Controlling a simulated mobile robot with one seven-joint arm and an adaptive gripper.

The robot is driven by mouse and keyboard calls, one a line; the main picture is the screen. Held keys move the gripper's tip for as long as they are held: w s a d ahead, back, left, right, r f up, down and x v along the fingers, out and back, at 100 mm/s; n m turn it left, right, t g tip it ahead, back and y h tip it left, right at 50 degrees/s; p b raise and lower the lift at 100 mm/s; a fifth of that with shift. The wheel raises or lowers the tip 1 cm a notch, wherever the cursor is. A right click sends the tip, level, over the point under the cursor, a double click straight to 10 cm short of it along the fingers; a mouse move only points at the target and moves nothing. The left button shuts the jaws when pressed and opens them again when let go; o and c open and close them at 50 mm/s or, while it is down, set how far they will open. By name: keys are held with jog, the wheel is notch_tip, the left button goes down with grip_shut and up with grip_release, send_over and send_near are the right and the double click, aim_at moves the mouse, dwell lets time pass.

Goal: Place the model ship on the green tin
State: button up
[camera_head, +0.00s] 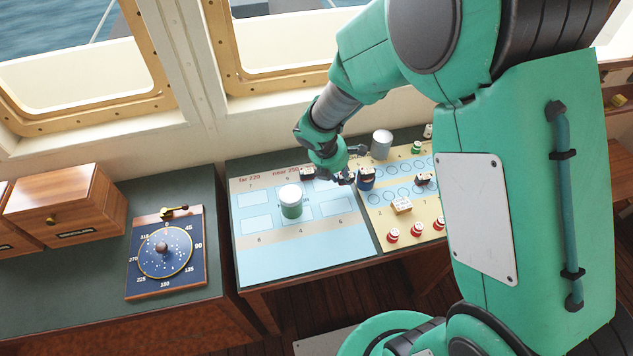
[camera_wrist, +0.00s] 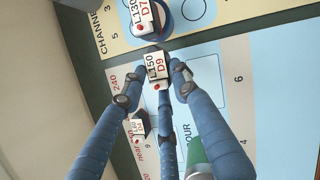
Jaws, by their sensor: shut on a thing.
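In the wrist view, my gripper (camera_wrist: 152,86) has its blue fingers closed around a small model ship (camera_wrist: 157,67) with a white top marked L150 D9. In the head view, my gripper (camera_head: 342,176) is low over the right edge of the light-blue chart, and the ship in it is mostly hidden. The green tin (camera_head: 290,210), with a white top, stands upright on the chart, left of my gripper. In the wrist view, the green tin (camera_wrist: 196,156) shows partly at the bottom, behind a finger.
Another ship (camera_head: 307,173) lies on the chart behind the green tin. A blue tin (camera_head: 366,184) bearing a ship stands just right of my gripper. A grey tin (camera_head: 381,145) stands behind. The yellow chart holds several small pieces. The blue chart's front (camera_head: 310,255) is clear.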

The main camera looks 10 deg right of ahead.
jog(key=s+a+r+p, duration=0.3)
jog(key=s+a+r, duration=0.2)
jog(key=s+a, duration=0.2)
jog(key=s+a+r+p, duration=0.4)
jog(key=s+a, duration=0.3)
jog(key=s, duration=0.5)
jog(key=shift+a+r, duration=0.25)
jog(key=shift+r, duration=0.25)
send_over(288, 193)
jog(key=a, duration=0.2)
jog(key=shift+s+d+f, duration=0.25)
jog(key=shift+s+f, duration=0.15)
jog(key=shift+f, duration=0.35)
jog(key=shift+f, duration=1.75)
jog(key=shift+f, duration=0.1)
